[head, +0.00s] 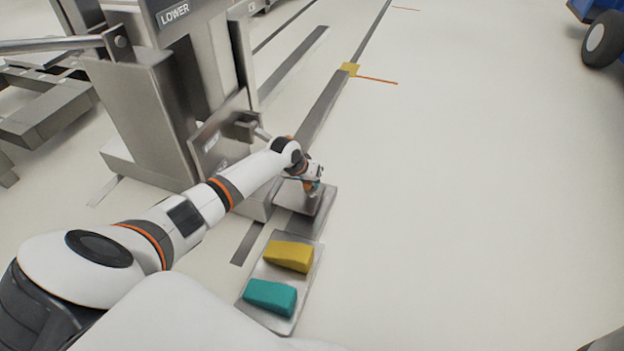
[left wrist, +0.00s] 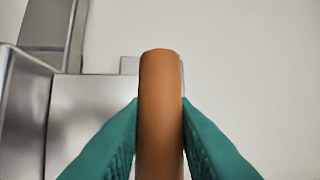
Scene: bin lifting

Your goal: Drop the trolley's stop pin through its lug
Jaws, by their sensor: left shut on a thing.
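My left gripper (head: 312,183) is above a small grey metal plate (head: 322,203) at the foot of the grey machine. In the left wrist view its teal fingers close on both sides of an orange-brown round pin (left wrist: 160,100), whose end sticks out past the fingertips. In the head view, the pin is mostly hidden by the gripper. The trolley, a grey metal machine (head: 150,110) marked "LOWER", stands behind the arm. I cannot clearly make out the lug or tell whether the pin touches anything. My right gripper is not in view.
A grey tray (head: 284,325) on the floor holds a yellow wedge (head: 289,256) and a teal wedge (head: 270,297). A blue wheeled thing (head: 600,35) stands at back right. The right floor is clear.

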